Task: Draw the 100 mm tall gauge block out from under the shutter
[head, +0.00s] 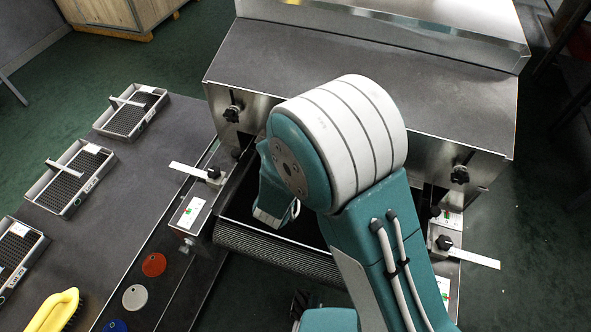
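The 100 mm gauge block is not visible; my arm covers the middle of the dryer mouth. The shutter cannot be made out under the front edge of the steel dryer hood (365,65). My arm's large white and teal joint stands in front of the opening, with a teal link reaching down at its left, over the mesh conveyor belt (262,246).
Black knobs (232,113) (459,174) sit on the hood front. Flat bars stick out at the left (190,171) and right (474,256). Green floor is open at right.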

